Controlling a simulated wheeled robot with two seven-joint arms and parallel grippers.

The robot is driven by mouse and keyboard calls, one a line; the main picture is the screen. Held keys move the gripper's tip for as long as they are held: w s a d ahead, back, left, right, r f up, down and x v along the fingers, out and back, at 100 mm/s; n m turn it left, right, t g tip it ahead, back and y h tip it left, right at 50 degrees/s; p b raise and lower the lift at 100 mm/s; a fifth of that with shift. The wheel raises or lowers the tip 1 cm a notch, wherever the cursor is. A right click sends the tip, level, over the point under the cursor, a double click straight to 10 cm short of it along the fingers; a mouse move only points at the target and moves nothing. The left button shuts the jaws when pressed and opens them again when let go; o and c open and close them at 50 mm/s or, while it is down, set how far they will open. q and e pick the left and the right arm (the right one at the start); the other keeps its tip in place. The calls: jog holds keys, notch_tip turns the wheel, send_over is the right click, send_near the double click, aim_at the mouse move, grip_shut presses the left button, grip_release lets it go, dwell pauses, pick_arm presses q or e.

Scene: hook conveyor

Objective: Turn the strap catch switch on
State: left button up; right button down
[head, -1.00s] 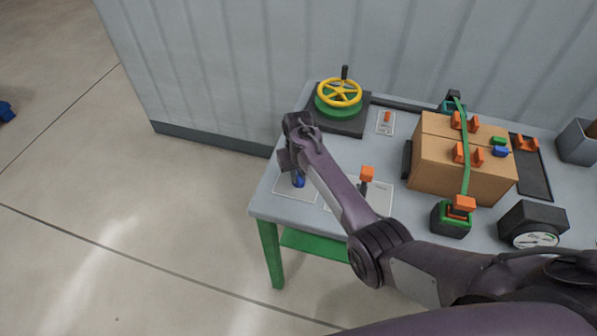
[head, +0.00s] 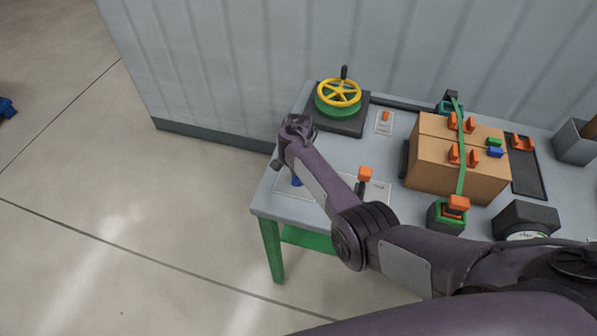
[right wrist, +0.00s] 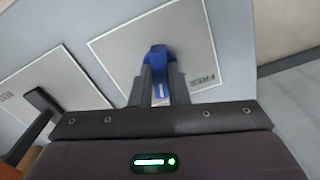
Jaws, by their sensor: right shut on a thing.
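A blue-handled lever switch (right wrist: 157,62) stands on a pale plate (right wrist: 125,45) with small lettering, in the right wrist view. My right gripper (right wrist: 160,88) is shut on its blue handle, one finger on each side. In the head view the blue part (head: 296,181) shows at the table's front left corner, partly hidden under my right wrist. A second lever with an orange handle (head: 365,173) stands upright to its right, on its own plate. I cannot read which plate names the strap catch. My left gripper is out of view.
A yellow and green handwheel (head: 339,95) and a small orange switch (head: 385,118) are at the back. A cardboard box (head: 430,165) under a green strap (head: 461,170) stands right of the levers. A black gauge box (head: 527,217) is at the front right.

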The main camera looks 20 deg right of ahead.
jog(key=m, duration=0.5)
jog(key=shift+m, duration=0.3)
dwell(0.4)
jog(key=c, duration=1.4)
grip_release()
notch_tip(320, 180, up, 8)
jog(key=shift+f+p, duration=0.15)
jog(key=shift+p, duration=0.4)
